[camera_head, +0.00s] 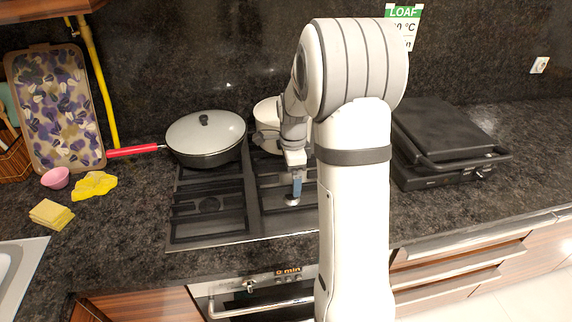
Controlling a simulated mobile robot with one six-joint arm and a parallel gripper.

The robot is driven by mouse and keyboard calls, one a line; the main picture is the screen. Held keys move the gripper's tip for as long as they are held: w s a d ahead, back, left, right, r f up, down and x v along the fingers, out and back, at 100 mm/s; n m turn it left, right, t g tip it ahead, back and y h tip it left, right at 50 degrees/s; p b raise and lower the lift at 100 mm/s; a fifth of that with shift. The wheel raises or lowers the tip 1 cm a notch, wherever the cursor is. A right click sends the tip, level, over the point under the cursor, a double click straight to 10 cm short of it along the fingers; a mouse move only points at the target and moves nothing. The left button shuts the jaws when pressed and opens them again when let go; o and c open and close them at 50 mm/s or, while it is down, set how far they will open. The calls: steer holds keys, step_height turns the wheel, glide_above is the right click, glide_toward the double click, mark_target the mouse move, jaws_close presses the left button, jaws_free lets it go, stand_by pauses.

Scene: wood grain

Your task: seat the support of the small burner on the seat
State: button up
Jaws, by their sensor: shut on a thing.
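The black gas hob (247,225) is set into the dark counter. My gripper (297,189) points down over its right half, with bluish fingers shut. It is shut on the small burner's support (272,181), a dark grate whose bars show beside the fingers. A pale round burner (292,201) shows just below the fingertips. My arm hides the right part of the support and the right edge of the hob. The seat is not clearly visible under the dark bars, and I cannot tell whether the support touches it.
A lidded pan (206,140) with a red handle stands at the back left of the hob. A white pot (268,114) stands behind my gripper. A black grill (445,140) is at right.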

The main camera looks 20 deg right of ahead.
steer(key=shift+r, duration=0.1)
steer(key=shift+a, duration=0.15)
steer(key=shift+f+b, duration=1.85)
steer(key=shift+f, duration=0.65)
steer(key=shift+f+b, duration=0.6)
steer(key=shift+f, duration=0.1)
steer(key=o, duration=1)
steer(key=shift+o, duration=0.2)
step_height(320, 180, up, 8)
steer(key=shift+f, duration=0.1)
